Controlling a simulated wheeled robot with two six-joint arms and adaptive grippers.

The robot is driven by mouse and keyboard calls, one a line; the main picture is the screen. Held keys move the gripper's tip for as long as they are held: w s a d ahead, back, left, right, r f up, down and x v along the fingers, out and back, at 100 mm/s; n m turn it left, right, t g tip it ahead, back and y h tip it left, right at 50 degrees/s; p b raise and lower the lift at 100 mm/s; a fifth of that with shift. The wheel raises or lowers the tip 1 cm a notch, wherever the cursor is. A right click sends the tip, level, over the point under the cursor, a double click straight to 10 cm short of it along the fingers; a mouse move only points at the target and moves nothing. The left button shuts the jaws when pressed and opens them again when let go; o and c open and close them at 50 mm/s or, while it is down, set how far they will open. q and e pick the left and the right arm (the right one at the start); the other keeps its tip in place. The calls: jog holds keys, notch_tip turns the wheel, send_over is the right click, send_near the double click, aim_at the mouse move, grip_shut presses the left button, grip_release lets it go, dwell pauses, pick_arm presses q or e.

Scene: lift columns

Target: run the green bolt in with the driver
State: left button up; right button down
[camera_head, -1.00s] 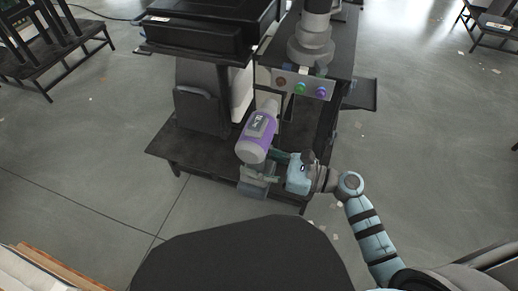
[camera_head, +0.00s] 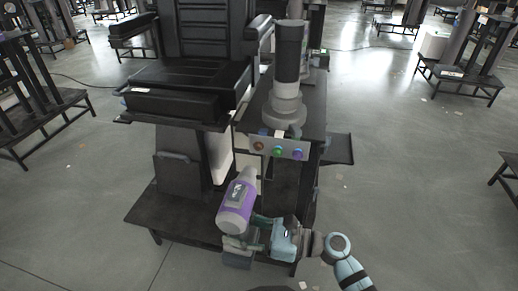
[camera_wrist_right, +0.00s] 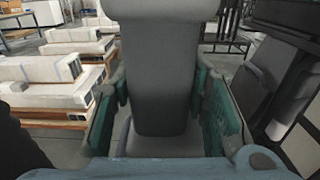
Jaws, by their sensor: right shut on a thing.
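The green bolt (camera_head: 278,152) is the middle one of three coloured round heads on a light grey panel (camera_head: 287,146) at the front of the column stand. The driver (camera_head: 238,207), purple and grey, is below and left of the panel, its nose slanting up towards it. The nose looks apart from the green bolt. My right gripper (camera_head: 257,237) is shut on the driver's handle. In the right wrist view the grey handle (camera_wrist_right: 160,80) stands between the two green finger pads (camera_wrist_right: 160,112). The bolt does not show there. My left gripper is in neither view.
An orange-brown head (camera_head: 259,146) and a purple head (camera_head: 297,154) flank the green one. A black seat (camera_head: 170,95) stands left of the column (camera_head: 288,60). A dark low platform (camera_head: 165,212) lies under the driver. Open floor (camera_head: 400,200) is at the right.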

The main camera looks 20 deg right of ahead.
aim_at(247, 231)
jog(key=shift+r, duration=0.1)
jog(key=p+v, duration=0.1)
jog(key=p, duration=0.1)
jog(key=p+v, duration=0.3)
jog(key=p, duration=0.1)
jog(key=shift+s+d+r, duration=0.15)
jog(key=shift+s+r, duration=0.15)
jog(key=shift+r, duration=0.05)
jog(key=shift+w+d+f, duration=0.25)
jog(key=shift+d+f, duration=0.1)
jog(key=shift+d, duration=0.2)
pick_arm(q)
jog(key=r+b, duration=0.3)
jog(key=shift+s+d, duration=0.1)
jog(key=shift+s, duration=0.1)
pick_arm(e)
jog(key=w+d, duration=0.2)
jog(key=w, duration=0.1)
jog(key=w+d, duration=0.1)
jog(key=w, duration=0.1)
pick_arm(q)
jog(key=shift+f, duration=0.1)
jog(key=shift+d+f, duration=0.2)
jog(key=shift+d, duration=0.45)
